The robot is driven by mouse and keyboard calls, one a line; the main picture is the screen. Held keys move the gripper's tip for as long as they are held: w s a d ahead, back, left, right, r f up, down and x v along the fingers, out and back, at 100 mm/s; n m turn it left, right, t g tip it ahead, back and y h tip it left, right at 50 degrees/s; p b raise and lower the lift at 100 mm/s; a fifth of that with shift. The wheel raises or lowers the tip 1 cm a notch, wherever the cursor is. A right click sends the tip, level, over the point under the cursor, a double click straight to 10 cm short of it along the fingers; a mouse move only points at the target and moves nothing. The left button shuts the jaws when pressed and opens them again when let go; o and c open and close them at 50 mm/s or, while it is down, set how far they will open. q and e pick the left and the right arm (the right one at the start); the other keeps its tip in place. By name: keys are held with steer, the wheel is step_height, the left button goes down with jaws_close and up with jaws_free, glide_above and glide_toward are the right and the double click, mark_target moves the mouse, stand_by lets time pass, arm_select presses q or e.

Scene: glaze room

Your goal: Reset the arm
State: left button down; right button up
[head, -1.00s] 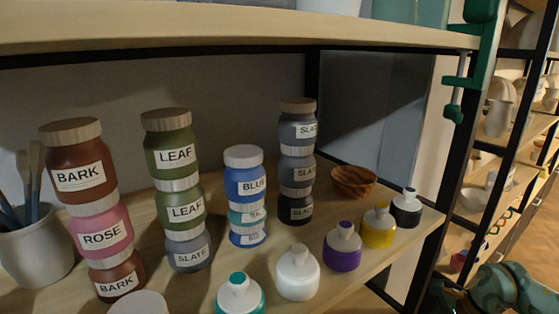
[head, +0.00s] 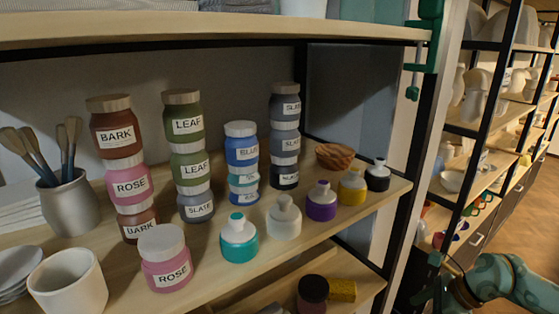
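My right arm, teal, comes in at the lower right corner of the head view. Its gripper (head: 436,287) hangs in front of and to the right of the shelf unit, apart from the jars. The gripper is dark and partly cut off by the bottom edge, so I cannot tell how its fingers stand. I see nothing clearly held there. My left gripper is out of view.
A wooden shelf (head: 330,215) holds stacked labelled jars (head: 188,150), a rose jar (head: 165,262), several squeeze bottles (head: 285,217), a wooden bowl (head: 334,156), a brush pot (head: 70,205) and a white cup (head: 70,285). A green clamp (head: 427,40) grips the upper shelf. Floor shows at right.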

steer(key=w+d+f+m+t+y, duration=0.1)
steer(key=w+d+f+m+t, duration=0.15)
steer(key=w+m+t, duration=0.95)
steer(key=s+d+f+m+g+h, duration=0.25)
steer(key=s+f+m, duration=0.25)
steer(key=f+m, duration=0.45)
steer(key=s+d+f+m+g+h, duration=0.2)
steer(key=s+d+f+m+h, duration=0.3)
steer(key=f+m, duration=0.5)
steer(key=s+a+f+m+g+h, duration=0.15)
steer(key=s+f+m, duration=0.25)
steer(key=s+f, duration=0.4)
steer(key=s+a+f+m+g, duration=0.35)
steer(key=s+f, duration=0.25)
steer(key=s, duration=0.4)
steer(key=s+a+f+m+g, duration=0.1)
steer(key=s+a, duration=0.3)
steer(key=s, duration=0.4)
steer(key=s+a+f+m+g+y, duration=0.1)
steer(key=s+a+f, duration=0.3)
steer(key=s, duration=0.5)
steer(key=s+a+f+m+g+y, duration=0.1)
steer(key=s+a+f+m+g, duration=0.1)
steer(key=s+a, duration=0.4)
steer(key=s, duration=0.3)
steer(key=shift+f+g, duration=0.35)
